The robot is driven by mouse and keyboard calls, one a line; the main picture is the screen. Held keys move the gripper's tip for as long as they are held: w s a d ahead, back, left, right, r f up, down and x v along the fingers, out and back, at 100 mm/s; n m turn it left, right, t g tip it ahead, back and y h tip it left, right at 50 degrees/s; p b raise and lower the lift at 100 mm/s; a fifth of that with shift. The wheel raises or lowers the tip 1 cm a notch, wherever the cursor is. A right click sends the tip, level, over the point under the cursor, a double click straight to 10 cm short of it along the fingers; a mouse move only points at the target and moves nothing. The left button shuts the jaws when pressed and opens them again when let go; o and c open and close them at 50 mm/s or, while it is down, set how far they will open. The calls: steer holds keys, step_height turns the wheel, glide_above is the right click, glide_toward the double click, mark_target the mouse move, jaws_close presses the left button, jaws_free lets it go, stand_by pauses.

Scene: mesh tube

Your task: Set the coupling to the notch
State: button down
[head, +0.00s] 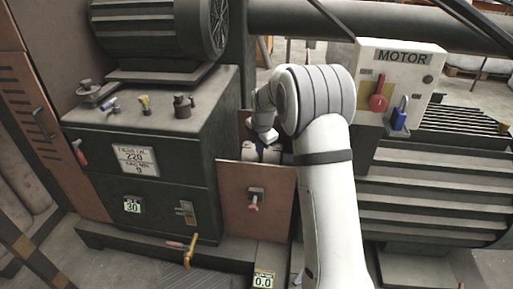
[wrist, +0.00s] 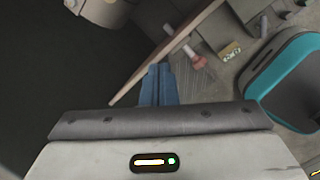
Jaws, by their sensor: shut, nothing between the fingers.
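My gripper (wrist: 158,86) shows in the wrist view as two blue fingers shut together, with nothing between them. Its tips are beside the edge of a brown panel (wrist: 170,48). In the head view my arm reaches down behind the top edge of this brown panel (head: 231,212), and the fingertips are hidden there. I cannot make out the coupling or its notch for certain; the space behind the panel is dark and partly covered by my wrist.
A white MOTOR box (head: 400,70) with a red switch (head: 378,97) and blue padlock (head: 400,115) is at right, above a ribbed motor (head: 430,195). A yellow-handled valve (head: 190,250) is low in front.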

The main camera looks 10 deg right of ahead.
steer(key=w+f+n+p, duration=0.1)
steer(key=w+f+n, duration=0.3)
steer(key=w+n, duration=0.15)
glide_above(262, 157)
steer(key=s+a, duration=0.2)
steer(key=s, duration=0.2)
steer(key=s+x, duration=0.2)
steer(key=x, duration=0.6)
steer(key=shift+w+m+b, duration=0.25)
steer(key=shift+w+b, duration=0.05)
steer(key=shift+b, duration=0.15)
